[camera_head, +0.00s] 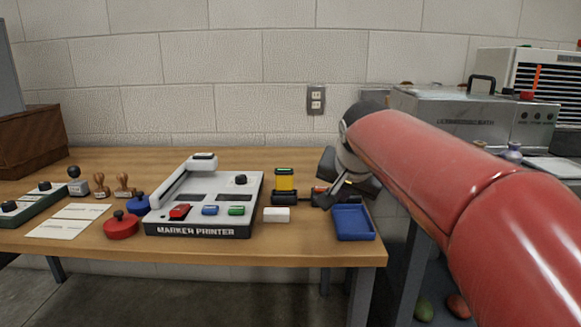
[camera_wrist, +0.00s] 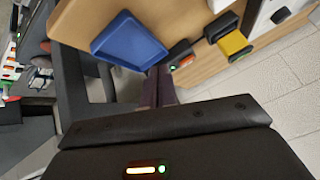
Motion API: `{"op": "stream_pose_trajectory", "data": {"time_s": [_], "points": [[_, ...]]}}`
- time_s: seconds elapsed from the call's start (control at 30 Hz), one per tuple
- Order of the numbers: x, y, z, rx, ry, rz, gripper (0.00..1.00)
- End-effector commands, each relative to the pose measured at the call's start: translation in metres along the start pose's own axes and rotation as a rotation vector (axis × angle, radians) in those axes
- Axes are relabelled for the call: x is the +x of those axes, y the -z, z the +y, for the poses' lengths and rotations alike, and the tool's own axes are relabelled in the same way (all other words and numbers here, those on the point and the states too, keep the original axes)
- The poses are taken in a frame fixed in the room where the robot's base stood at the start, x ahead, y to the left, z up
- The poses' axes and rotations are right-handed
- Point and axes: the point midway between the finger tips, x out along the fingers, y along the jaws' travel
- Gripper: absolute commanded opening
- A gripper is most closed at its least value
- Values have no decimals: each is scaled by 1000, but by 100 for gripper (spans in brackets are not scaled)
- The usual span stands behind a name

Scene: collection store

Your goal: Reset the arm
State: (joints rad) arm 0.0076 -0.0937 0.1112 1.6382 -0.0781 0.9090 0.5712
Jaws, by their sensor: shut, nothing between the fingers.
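My red arm reaches in from the right in the head view. My gripper (camera_head: 338,187) is above the right end of the wooden table (camera_head: 300,248), just over the back edge of a blue tray (camera_head: 354,223). Its fingers are shut and hold nothing. In the wrist view, the blue tray (camera_wrist: 130,42) lies beyond the dark gripper body, and it looks empty. Part of the gripper is hidden behind my own wrist.
A marker printer (camera_head: 205,200), a yellow and green block (camera_head: 285,182) and a white block (camera_head: 276,214) stand left of my gripper. Stamps and red and blue knobbed pads are further left. A metal bath (camera_head: 460,118) stands at the right. The wall is close behind.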

Motion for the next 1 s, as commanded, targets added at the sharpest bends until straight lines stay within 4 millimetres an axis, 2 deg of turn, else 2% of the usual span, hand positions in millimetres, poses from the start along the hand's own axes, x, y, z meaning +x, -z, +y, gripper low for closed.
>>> {"op": "stream_pose_trajectory", "data": {"time_s": [0.03,0.1,0.3,0.4,0.5,0.67,1.0], "points": [[-14,-28,20,-50,-16,-14,0],[-25,-65,47,-123,-34,-41,0],[-40,-175,118,-304,-54,-125,0],[-39,-219,143,-368,-50,-160,0],[-37,-247,158,-411,-44,-183,0],[-34,-264,167,-437,-40,-199,0],[-34,-264,167,-437,-40,-199,0]]}}
